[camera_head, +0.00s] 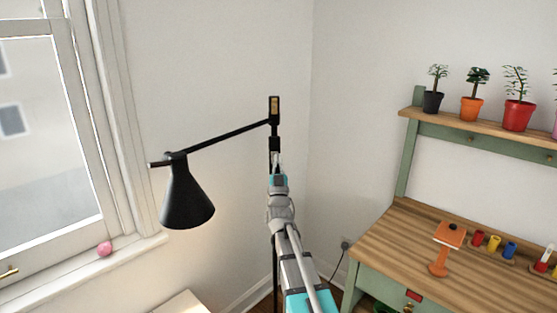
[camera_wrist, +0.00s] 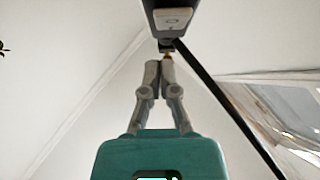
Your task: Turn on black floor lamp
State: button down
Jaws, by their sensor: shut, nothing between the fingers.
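The black floor lamp has a cone shade (camera_head: 187,195) hanging at the left end of a thin arm. That arm runs right to an upright block (camera_head: 274,110) on the lamp's post. A faint warm glow shows on the wall to the right of the shade; the bulb is hidden. My gripper (camera_head: 277,160) is just below the block, in front of the post. In the wrist view my gripper (camera_wrist: 160,64) is shut and empty, its tips close under the lamp's block (camera_wrist: 173,18) and by a small brass-coloured piece (camera_wrist: 168,56). I cannot tell if they touch.
A window (camera_head: 50,120) is at the left, with a pink ball (camera_head: 104,249) on the sill.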

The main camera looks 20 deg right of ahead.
jog(key=s+a+f+b, duration=0.3)
jog(key=s+f+b, duration=0.2)
jog(key=s, duration=0.4)
jog(key=shift+f+b, duration=0.4)
jog(key=shift+b, duration=0.1)
jog(key=shift+w+a, duration=0.1)
jog(key=w+a+f+n+g+y, duration=0.3)
jog(key=w+a+f+g+y, duration=0.2)
jog(key=f+y, duration=0.3)
jog(key=s+a+f+g+y, duration=0.1)
jog(key=s+a+f+g, duration=0.15)
jog(key=f, duration=0.35)
jog(key=s+a+f+n+g, duration=0.1)
jog(key=s+a+f+g, duration=0.1)
jog(key=f+g, duration=0.3)
jog(key=s+a+f+g+y, duration=0.1)
jog(key=s+a+f+g, duration=0.15)
jog(key=f, duration=0.45)
jog(key=s+a+f+g, duration=0.25)
jog(key=s+g, duration=0.25)
jog(key=s, duration=0.3)
jog(key=s+a+f+g, duration=0.1)
jog(key=s+f+g, duration=0.2)
jog(key=s+g, duration=0.35)
notch_tip(320, 180, up, 17)
jog(key=s+t+p, duration=0.1)
jog(key=p, duration=1.6)
jog(key=shift+f, duration=0.15)
